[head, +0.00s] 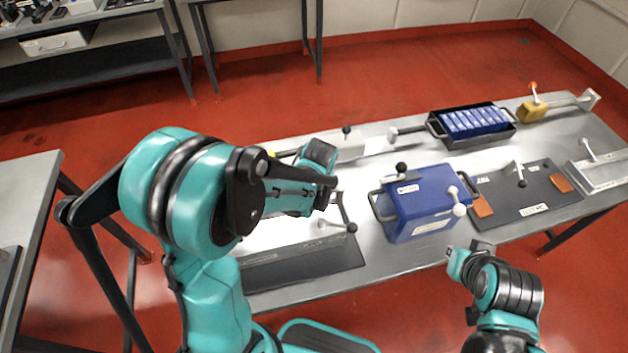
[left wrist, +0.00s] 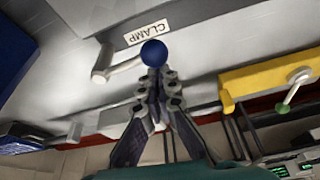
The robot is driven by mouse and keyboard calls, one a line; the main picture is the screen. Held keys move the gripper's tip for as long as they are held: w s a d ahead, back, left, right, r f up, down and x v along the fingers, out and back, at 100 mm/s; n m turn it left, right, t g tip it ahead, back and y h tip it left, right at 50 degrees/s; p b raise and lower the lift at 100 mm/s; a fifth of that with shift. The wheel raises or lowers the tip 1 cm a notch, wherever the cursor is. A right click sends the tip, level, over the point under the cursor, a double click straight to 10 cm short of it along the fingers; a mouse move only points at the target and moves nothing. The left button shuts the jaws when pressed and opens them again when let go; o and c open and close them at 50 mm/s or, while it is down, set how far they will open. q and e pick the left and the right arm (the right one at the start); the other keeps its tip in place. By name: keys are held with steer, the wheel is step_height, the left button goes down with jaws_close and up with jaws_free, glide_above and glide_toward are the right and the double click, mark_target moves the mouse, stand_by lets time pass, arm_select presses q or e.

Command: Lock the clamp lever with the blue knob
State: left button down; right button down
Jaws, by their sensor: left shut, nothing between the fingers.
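The clamp lever (left wrist: 122,68) is a pale arm ending in a round blue knob (left wrist: 154,53), beside a CLAMP label (left wrist: 148,29) in the left wrist view. In the head view its knob (head: 346,130) looks dark and stands above a pale clamp block (head: 351,148) at the bench's back edge. My left gripper (left wrist: 157,78) is shut and empty, its tips right at the knob; I cannot tell whether they touch it. My right gripper (head: 468,258) is low at the bench's front edge, away from the clamp; its jaw state is unclear.
A yellow block (left wrist: 270,78) with a green-knobbed lever is beside the clamp. In the head view, a blue box (head: 425,205) with handles and levers is in mid-bench. A black tray of blue cells (head: 473,123) is behind it. A dark mat (head: 535,190) lies right.

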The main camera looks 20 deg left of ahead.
arm_select(q)
steer(key=shift+s+d, duration=0.5)
steer(key=shift+s, duration=0.15)
steer(key=shift+s+d, duration=0.1)
arm_select(e)
steer(key=shift+w+f, duration=0.1)
steer(key=shift+f, duration=0.1)
arm_select(q)
steer(key=shift+s+d+f, duration=0.1)
steer(key=shift+s, duration=0.05)
arm_select(e)
steer(key=shift+a, duration=0.1)
